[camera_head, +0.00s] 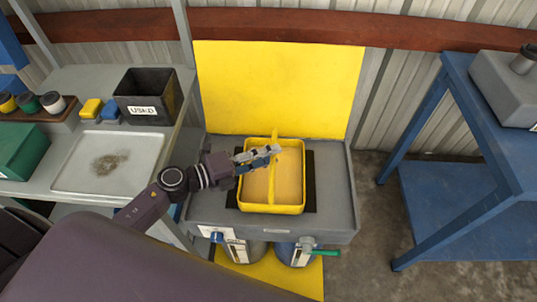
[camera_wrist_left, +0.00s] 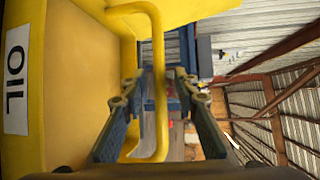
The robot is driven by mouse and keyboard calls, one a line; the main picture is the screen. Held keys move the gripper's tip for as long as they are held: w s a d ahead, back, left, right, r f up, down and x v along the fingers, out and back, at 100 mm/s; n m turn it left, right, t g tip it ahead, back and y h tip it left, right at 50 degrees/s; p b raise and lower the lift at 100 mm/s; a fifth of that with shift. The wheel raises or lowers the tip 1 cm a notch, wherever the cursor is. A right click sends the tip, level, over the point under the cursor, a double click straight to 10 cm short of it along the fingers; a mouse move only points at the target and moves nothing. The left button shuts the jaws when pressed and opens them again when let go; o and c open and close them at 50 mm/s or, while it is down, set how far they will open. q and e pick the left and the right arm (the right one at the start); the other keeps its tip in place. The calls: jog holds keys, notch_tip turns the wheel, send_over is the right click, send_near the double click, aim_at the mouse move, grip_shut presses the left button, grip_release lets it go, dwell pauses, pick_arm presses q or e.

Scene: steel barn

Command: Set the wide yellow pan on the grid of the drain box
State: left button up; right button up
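The wide yellow pan (camera_head: 270,209) sits over the black grid (camera_head: 310,195) of the grey drain box (camera_head: 335,215); the grid shows around its sides. Its inside is tan, and a yellow bar handle (camera_wrist_left: 160,85) crosses it. In the left wrist view the pan's wall (camera_wrist_left: 65,85) carries an "OIL" label. My left gripper (camera_head: 272,151) is over the pan at the handle. In the wrist view its fingers (camera_wrist_left: 160,98) stand apart on both sides of the handle, with gaps visible. My right gripper is not in view.
A yellow panel (camera_head: 280,90) stands behind the drain box. On the left bench are a metal tray (camera_head: 75,150), a black "USED" bin (camera_head: 150,95) and a green box (camera_head: 22,150). Containers (camera_head: 295,252) are below the box. A blue table (camera_head: 440,205) stands at right.

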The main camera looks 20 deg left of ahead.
pick_arm(q)
jog(key=shift+r, duration=0.1)
jog(key=b+v, duration=0.2)
jog(key=v, duration=1)
jog(key=shift+d+r, duration=0.1)
dwell(0.4)
